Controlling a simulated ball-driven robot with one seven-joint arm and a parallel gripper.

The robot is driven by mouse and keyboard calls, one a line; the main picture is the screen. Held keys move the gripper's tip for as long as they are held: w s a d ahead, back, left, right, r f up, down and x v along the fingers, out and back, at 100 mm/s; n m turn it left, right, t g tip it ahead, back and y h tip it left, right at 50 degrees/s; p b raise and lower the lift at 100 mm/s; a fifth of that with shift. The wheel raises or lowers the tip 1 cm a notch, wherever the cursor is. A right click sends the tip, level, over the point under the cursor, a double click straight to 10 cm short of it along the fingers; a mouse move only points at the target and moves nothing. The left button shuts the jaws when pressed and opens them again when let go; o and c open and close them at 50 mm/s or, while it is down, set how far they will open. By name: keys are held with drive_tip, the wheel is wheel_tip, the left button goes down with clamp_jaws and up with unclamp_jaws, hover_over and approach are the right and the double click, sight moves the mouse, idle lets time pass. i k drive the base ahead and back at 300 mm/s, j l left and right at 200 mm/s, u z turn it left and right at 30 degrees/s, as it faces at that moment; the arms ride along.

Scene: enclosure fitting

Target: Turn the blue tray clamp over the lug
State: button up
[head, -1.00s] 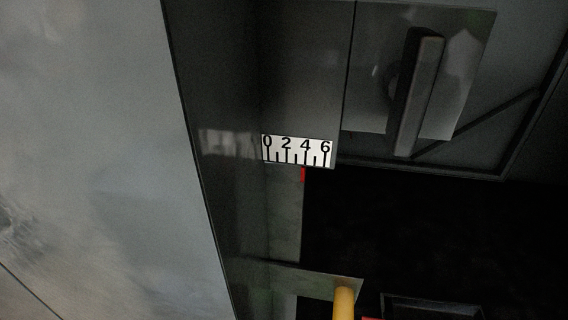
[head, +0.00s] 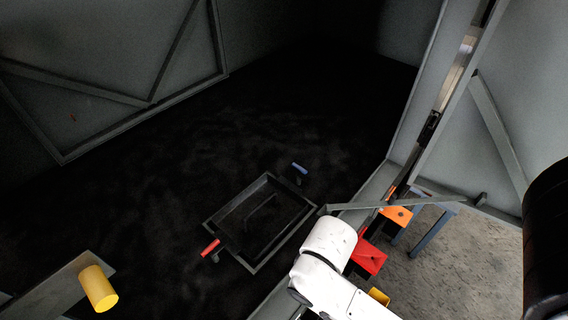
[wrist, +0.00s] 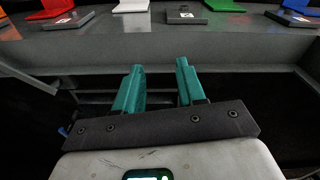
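A black rectangular tray (head: 228,207) with a raised grey rim lies on the dark floor in the head view. A small blue clamp (head: 300,168) sits beside its upper right corner, and a red clamp (head: 211,248) is at its lower left side. I cannot make out the lug or the exact turn of the blue clamp. My gripper (wrist: 160,65) shows in the wrist view with two teal fingers apart and nothing between them. It faces a grey ledge, away from the tray. In the head view the gripper is hidden and only my white arm shows.
In the wrist view the ledge (wrist: 225,48) carries coloured pieces: red (wrist: 60,8), white (wrist: 131,5), green (wrist: 224,5) and blue (wrist: 300,5). The head view shows a yellow cylinder (head: 98,288) at lower left and red (head: 368,257) and orange (head: 397,215) pieces beside my arm.

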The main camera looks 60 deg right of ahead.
sight(300, 169)
drive_tip(key=l+z, duration=0.15)
drive_tip(key=z, duration=0.25)
drive_tip(key=l+z, duration=0.2)
drive_tip(key=z, duration=0.15)
